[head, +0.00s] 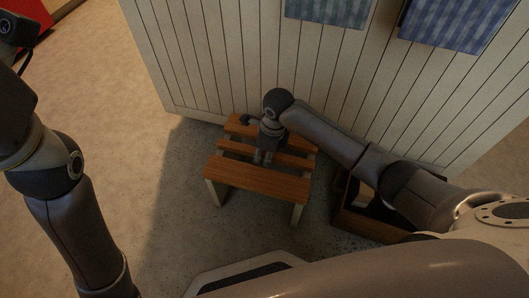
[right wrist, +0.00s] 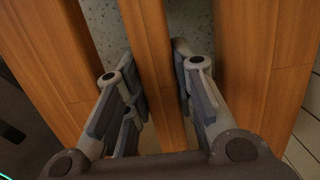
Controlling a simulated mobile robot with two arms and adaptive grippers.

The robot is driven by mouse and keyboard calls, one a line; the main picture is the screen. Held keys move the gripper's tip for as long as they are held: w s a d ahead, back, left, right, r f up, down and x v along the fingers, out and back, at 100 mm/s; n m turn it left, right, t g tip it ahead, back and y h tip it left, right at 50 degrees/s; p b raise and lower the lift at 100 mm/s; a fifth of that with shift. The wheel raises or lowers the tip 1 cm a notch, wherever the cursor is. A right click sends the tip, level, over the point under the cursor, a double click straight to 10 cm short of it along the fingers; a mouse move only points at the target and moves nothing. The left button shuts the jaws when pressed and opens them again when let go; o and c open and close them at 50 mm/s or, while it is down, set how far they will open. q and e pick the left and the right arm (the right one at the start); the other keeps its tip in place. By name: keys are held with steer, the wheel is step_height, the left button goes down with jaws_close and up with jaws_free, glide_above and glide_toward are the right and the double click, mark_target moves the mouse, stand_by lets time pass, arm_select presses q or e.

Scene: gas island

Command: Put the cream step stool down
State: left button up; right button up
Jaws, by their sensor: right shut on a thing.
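The step stool (head: 257,177) has orange-brown wooden slats and cream legs. It is upright beside the panelled wall in the head view. My right gripper (head: 263,158) reaches down onto it from above. In the right wrist view the fingers of my right gripper (right wrist: 156,72) lie on both sides of the middle slat (right wrist: 160,110) and are shut on it. Whether all the legs touch the floor, I cannot tell; the rear legs are hidden. My left arm shows at the left, but its gripper is out of view.
A cream panelled wall (head: 200,60) stands right behind the stool. A brown open box (head: 365,227) is on the floor to its right, partly under my right arm. The floor (head: 115,85) at left is clear.

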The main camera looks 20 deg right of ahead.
steer(key=o, duration=1)
